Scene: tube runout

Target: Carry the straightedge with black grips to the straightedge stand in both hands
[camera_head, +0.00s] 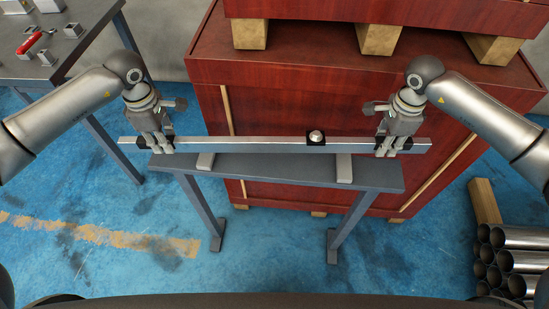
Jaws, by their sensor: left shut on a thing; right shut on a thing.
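The straightedge (250,145) is a long silvery bar, seen level across the middle of the head view. My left gripper (163,148) is shut on its left black grip (142,142). My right gripper (385,150) is shut on its right black grip (407,143). The fingers hide much of both grips. The straightedge stand (280,174) is a narrow grey bench with two light rests, a left one (205,162) and a right one (344,170). The bar appears over or just behind the rests; I cannot tell whether it touches them. A small round silvery knob on a black base (316,138) sits on the bar.
Large red wooden crates (290,85) stand close behind the stand. A grey table (85,38) with a red tool (30,42) and small metal blocks is at the upper left. Metal tubes (515,262) are stacked at the lower right. Blue floor (130,265) is open in front.

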